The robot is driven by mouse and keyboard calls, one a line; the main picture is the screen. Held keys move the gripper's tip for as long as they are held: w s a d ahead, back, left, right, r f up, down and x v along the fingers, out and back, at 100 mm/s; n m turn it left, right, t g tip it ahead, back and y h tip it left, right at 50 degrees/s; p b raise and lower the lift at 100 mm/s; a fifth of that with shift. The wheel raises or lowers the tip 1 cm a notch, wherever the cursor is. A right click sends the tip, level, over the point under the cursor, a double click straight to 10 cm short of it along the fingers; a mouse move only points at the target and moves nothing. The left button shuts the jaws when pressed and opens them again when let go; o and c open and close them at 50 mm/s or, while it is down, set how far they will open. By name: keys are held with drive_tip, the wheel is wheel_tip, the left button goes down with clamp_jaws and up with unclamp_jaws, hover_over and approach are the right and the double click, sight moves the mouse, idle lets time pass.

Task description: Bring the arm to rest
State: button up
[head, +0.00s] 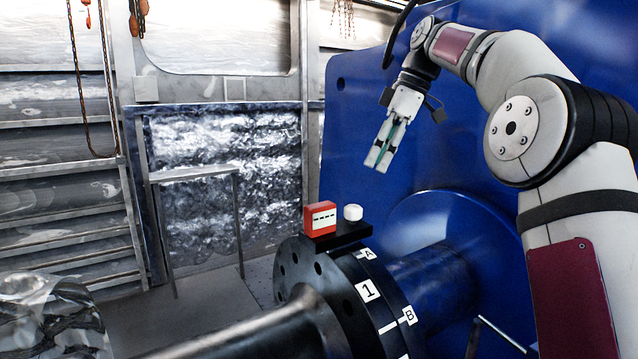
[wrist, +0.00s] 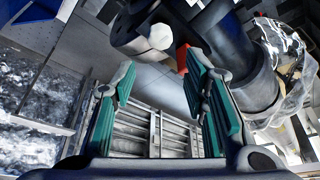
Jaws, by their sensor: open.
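My gripper (head: 381,150) hangs in the air in front of the blue motor housing, above and to the right of the flange. In the wrist view my gripper (wrist: 163,100) shows two green-padded fingers standing apart with nothing between them. My white arm (head: 560,150) reaches in from the right and bends down at the wrist.
A red box (head: 320,219) and a white round piece (head: 353,212) sit on a black bracket (head: 340,239) atop the black flange (head: 375,300). The blue housing (head: 350,130) stands close behind my gripper. A metal frame table (head: 195,174) stands at the back left.

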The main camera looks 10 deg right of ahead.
drive_tip(key=s+a+m+t+h, duration=0.1)
drive_tip(key=s+a+m+h, duration=0.15)
drive_tip(key=s, duration=0.55)
drive_tip(key=s+a+m+t+h, duration=0.1)
drive_tip(key=s+a+m, duration=0.3)
drive_tip(key=s, duration=0.4)
drive_tip(key=s+d+f+m+t, duration=0.1)
drive_tip(key=s+f+m, duration=0.2)
drive_tip(key=s+f, duration=0.4)
drive_tip(key=s+d+f+m, duration=0.1)
drive_tip(key=s+f+m, duration=0.3)
drive_tip(key=s+f, duration=0.4)
drive_tip(key=s, duration=0.5)
drive_tip(key=shift+s+f+t, duration=0.15)
drive_tip(key=shift+f+t, duration=0.05)
drive_tip(key=shift+t, duration=0.2)
